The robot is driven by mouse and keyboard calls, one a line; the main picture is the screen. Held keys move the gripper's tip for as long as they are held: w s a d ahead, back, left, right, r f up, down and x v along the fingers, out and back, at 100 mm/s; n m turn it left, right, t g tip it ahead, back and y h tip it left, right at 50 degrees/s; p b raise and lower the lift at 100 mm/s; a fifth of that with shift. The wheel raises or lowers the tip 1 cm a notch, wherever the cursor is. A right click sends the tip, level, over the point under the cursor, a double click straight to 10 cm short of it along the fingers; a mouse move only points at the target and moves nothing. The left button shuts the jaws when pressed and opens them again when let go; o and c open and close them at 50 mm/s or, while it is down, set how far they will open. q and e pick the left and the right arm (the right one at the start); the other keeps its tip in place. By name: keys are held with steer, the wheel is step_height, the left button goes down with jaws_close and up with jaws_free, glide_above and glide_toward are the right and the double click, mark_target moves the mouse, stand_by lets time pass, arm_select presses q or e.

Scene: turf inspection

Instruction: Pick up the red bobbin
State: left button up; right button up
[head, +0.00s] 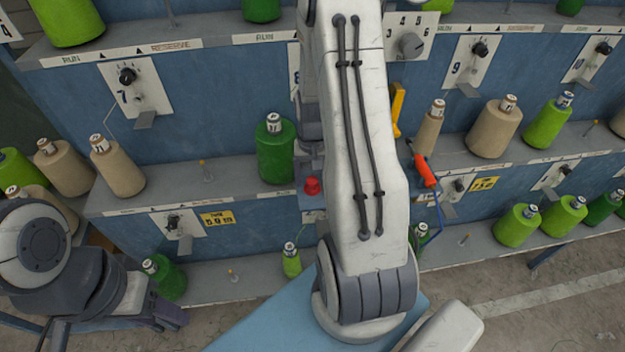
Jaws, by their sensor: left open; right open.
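A small red knob-shaped thing (312,186) shows just left of my large white arm, at the middle shelf's front edge; it is the only small red piece like a bobbin that I see, and I cannot tell for sure that it is one. My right gripper (311,168) is mostly hidden behind that arm, pointing down just above the red thing; whether they touch is unclear. It counts as open. My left gripper (172,314) is open and empty at the lower left, low in front of the bottom shelf.
A dark green cone (276,152) stands close left of my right gripper. Tan cones (117,168) and lime cones (548,124) line the blue rack. An orange-handled tool (426,172) hangs right of my arm. Empty pegs stand on clear shelf stretches. Floor is free at lower right.

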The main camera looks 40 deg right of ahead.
steer(key=shift+f, duration=0.5)
jaws_close()
steer(key=shift+r, duration=0.1)
